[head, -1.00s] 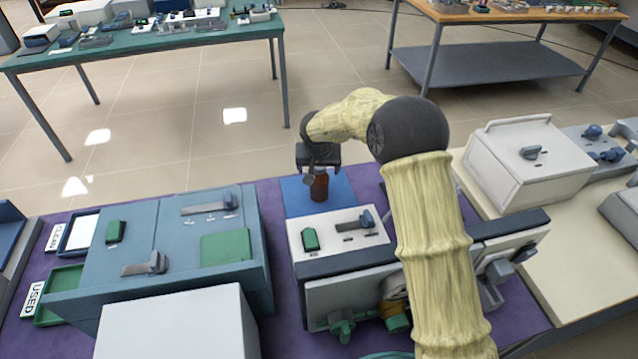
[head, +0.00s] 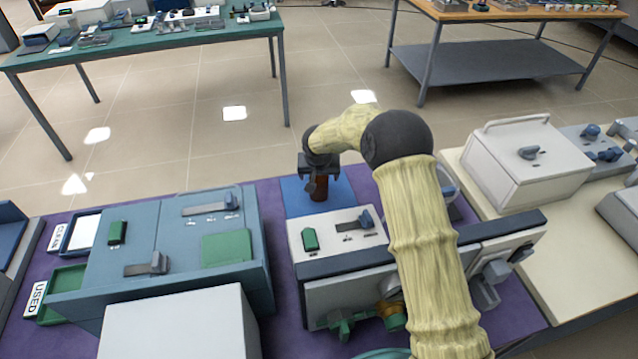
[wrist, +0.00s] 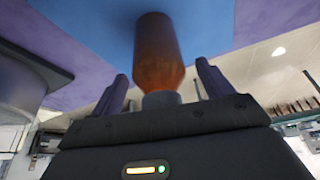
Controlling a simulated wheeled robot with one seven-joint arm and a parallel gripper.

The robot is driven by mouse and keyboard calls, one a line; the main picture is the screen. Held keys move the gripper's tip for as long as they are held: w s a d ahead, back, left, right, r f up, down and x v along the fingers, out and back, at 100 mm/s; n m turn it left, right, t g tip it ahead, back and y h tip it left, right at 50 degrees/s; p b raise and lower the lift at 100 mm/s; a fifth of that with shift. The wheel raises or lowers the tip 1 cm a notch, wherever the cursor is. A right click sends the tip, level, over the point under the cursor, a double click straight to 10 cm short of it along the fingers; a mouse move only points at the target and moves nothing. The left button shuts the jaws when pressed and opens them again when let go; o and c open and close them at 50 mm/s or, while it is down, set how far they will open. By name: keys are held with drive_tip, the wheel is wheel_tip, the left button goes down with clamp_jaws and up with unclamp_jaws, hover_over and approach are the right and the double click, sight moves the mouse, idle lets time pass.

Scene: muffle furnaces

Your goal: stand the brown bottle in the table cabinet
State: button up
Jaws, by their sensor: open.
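The brown bottle (head: 318,188) stands on a blue mat (head: 297,205) behind the white-topped unit in the head view. It also shows in the wrist view (wrist: 158,55), with a grey cap or neck towards my gripper. My gripper (wrist: 160,92) is open, its two fingers on either side of the bottle's neck end with gaps on both sides. In the head view my gripper (head: 320,174) is over the bottle's top and partly hides it. I cannot tell which unit is the table cabinet; candidates are the teal cabinet (head: 165,262) and the white-topped unit (head: 325,238).
A white box with a handle (head: 525,165) stands at the right on a cream table. Trays labelled CLEAN (head: 62,237) and USED (head: 38,300) lie at the left. A pale grey box (head: 180,325) is at the front.

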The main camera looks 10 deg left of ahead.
drive_tip(key=shift+c, duration=0.2)
drive_tip(key=c, duration=1.3)
wheel_tip(320, 180, up, 10)
drive_tip(key=shift+r+b, duration=0.1)
drive_tip(key=shift+b, duration=0.35)
